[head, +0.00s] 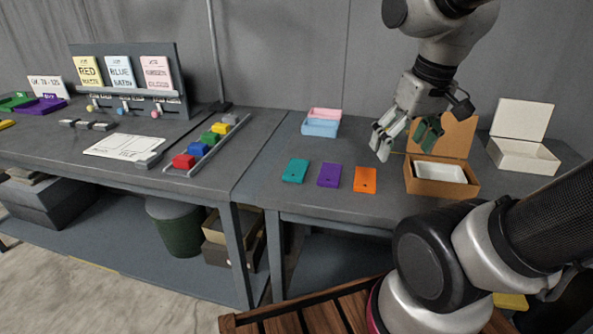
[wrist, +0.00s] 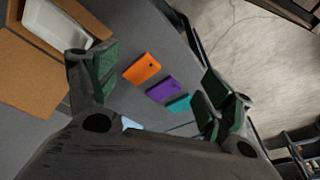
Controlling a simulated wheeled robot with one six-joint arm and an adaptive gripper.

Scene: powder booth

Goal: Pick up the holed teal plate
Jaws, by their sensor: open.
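The teal plate (head: 295,171) lies flat on the right-hand table, leftmost in a row of three plates, with a small dark hole near its front edge. In the wrist view the teal plate (wrist: 179,104) lies beyond the purple one, close to one finger. The purple plate (head: 329,175) and the orange plate (head: 365,180) also have a hole each. My gripper (head: 406,141) is open and empty, above the table to the right of the plates and near the brown box. In the wrist view its fingers (wrist: 157,90) stand wide apart with the plates between them.
An open brown box (head: 412,184) with a white tray inside stands right of the orange plate. A white open box (head: 552,165) is further right. Pink and blue bins (head: 321,128) stand behind the plates. Coloured blocks in a rack (head: 202,146) are on the left table.

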